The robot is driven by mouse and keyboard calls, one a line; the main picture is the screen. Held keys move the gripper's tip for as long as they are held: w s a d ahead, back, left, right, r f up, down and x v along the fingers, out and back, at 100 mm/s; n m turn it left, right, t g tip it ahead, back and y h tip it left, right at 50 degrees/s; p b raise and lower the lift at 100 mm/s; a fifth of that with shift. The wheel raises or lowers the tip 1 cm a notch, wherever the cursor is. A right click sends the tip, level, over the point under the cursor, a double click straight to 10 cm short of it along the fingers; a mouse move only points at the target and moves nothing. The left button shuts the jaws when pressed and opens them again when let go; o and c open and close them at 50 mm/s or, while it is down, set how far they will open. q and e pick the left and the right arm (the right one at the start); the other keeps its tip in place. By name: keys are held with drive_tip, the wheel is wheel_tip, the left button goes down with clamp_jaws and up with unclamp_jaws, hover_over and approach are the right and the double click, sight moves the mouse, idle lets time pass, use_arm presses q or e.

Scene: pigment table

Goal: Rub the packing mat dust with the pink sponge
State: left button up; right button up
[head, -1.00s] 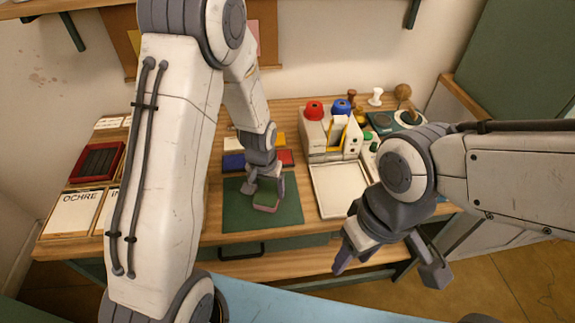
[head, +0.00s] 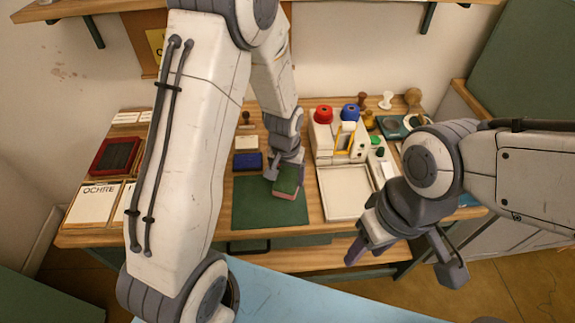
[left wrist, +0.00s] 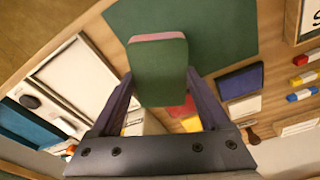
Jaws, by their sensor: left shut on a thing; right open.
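The sponge (head: 287,181), green on its broad face with a pink layer along one edge, is in my left gripper (head: 283,175) over the far right part of the green packing mat (head: 262,214). In the left wrist view the sponge (left wrist: 158,72) sits between the two fingers, with the mat (left wrist: 215,22) behind it. I cannot tell whether the sponge touches the mat. No dust can be made out on the mat. My right gripper (head: 405,260) is open and empty, in front of the table's right part.
A blue block (head: 247,161) lies behind the mat. A white tray (head: 346,204) and a holder with red and blue tops (head: 322,144) stand right of it. A dark red tray (head: 117,155) and the OCHRE card (head: 93,203) lie at the left.

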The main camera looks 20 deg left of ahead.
use_arm(q)
wheel_tip(320, 180, up, 2)
drive_tip(key=shift+p, duration=0.6)
